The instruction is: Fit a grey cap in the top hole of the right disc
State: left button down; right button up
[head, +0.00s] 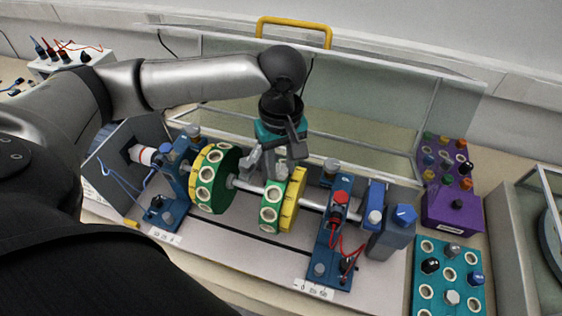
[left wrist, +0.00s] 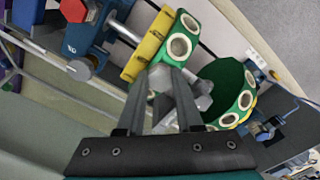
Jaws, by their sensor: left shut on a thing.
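The right disc (head: 271,205), green with pale-ringed holes in its rim and a yellow side, sits on a horizontal shaft. It also shows in the left wrist view (left wrist: 188,22). My left gripper (head: 278,163) reaches down from above to the top of this disc. It is shut on a grey cap (left wrist: 161,76), close to the disc's rim. The fingers and cap hide the top hole, so I cannot tell whether the cap is in it. The left disc (head: 205,190), green with several ringed holes, is beside it on the shaft. My right gripper is not in view.
A teal tray (head: 418,290) with ringed holes and several caps lies at the lower right. A purple tray (head: 440,157) with coloured caps is behind it. Blue bearing stands (head: 328,240) flank the discs. A clear guard with a yellow handle (head: 294,22) stands behind.

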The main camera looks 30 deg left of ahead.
pick_arm(q)
jog(key=shift+f, duration=0.1)
jog(key=c, duration=0.5)
grip_release()
notch_tip(320, 180, up, 15)
jog(key=p, duration=0.2)
dwell(0.4)
